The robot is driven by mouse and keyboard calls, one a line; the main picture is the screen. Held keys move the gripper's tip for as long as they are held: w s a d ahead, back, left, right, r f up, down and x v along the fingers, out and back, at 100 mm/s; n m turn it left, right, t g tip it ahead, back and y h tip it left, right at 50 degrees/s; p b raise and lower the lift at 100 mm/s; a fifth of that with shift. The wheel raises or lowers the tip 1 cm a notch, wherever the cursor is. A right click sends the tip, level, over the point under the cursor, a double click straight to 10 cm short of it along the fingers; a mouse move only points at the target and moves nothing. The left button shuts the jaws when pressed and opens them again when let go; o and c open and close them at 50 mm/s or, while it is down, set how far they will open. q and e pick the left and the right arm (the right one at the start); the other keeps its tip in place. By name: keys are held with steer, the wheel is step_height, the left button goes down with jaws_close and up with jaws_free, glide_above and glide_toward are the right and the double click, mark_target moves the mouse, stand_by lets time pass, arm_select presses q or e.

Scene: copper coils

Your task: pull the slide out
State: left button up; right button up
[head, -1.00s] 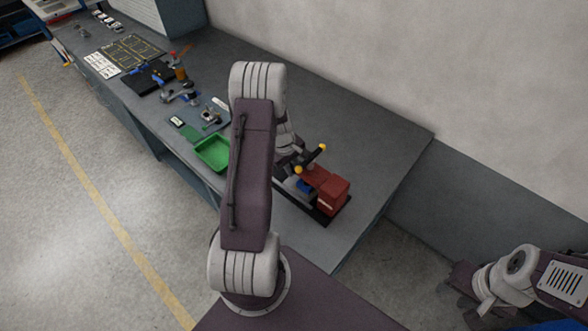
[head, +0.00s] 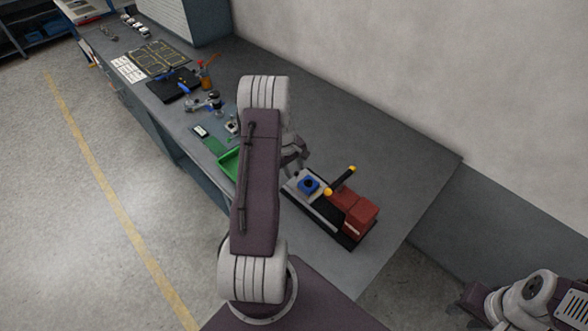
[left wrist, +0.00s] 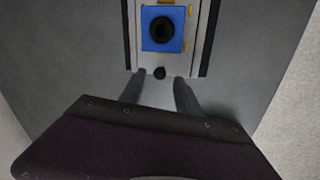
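The slide (head: 297,188) is a pale metal plate on a black base (head: 345,241), carrying a blue block (head: 308,185) with a dark round hole. It stands clear of the red press body (head: 361,213), on the left side. In the left wrist view the blue block (left wrist: 162,29) sits on the slide (left wrist: 135,61), with a black knob (left wrist: 160,73) at the near end. My left gripper (head: 294,153) is open; its fingers (left wrist: 160,88) are apart, just short of the knob with nothing between them. My right gripper (head: 468,301) is at lower right, its fingers unclear.
A black lever with yellow ends (head: 341,180) stands over the press. A green tray (head: 228,163), partly behind my left arm, and several small tools lie further along the grey bench (head: 330,115). The bench is clear behind the press, toward the wall.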

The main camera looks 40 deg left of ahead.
arm_select(q)
steer(key=shift+d, duration=0.15)
steer(key=shift+r, duration=0.2)
step_height(320, 180, up, 9)
steer(key=s+b, duration=0.1)
steer(key=shift+s+a+f, duration=0.2)
steer(key=shift+s+a, duration=0.05)
steer(key=shift+s, duration=0.1)
steer(key=shift+s+f, duration=0.1)
